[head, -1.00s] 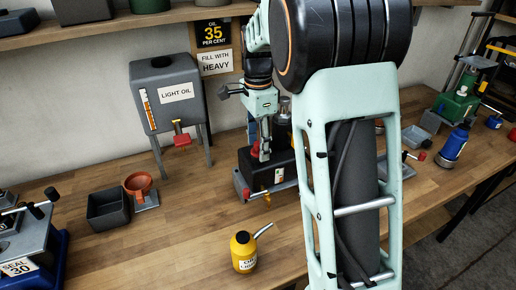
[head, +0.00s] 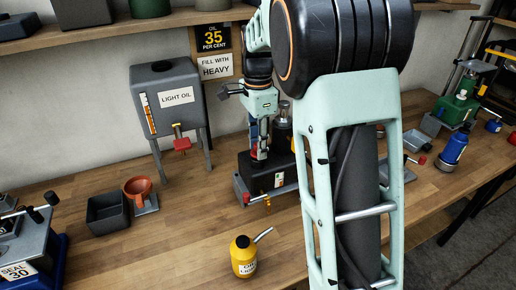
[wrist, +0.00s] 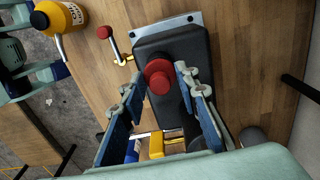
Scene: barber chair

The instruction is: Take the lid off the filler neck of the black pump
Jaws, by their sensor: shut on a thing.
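The black pump (head: 268,178) stands on the bench on a grey base plate, beyond my arm. It also shows in the wrist view (wrist: 165,45). A red lid (wrist: 158,67) with a round knob sits between the two fingertips of my gripper (wrist: 161,72), over the black top of the pump. The fingers are shut on the lid from both sides. In the head view my gripper (head: 258,153) points down at the pump's top, and my arm hides part of the pump's right side. I cannot tell whether the lid is raised off the neck.
A yellow oil can (head: 244,258) stands in front of the pump. The grey light oil tank (head: 170,97) is behind left, with a dark bin (head: 107,213) and an orange funnel (head: 137,188) nearby. A blue bottle (head: 453,150) stands at right. Bench between can and bin is clear.

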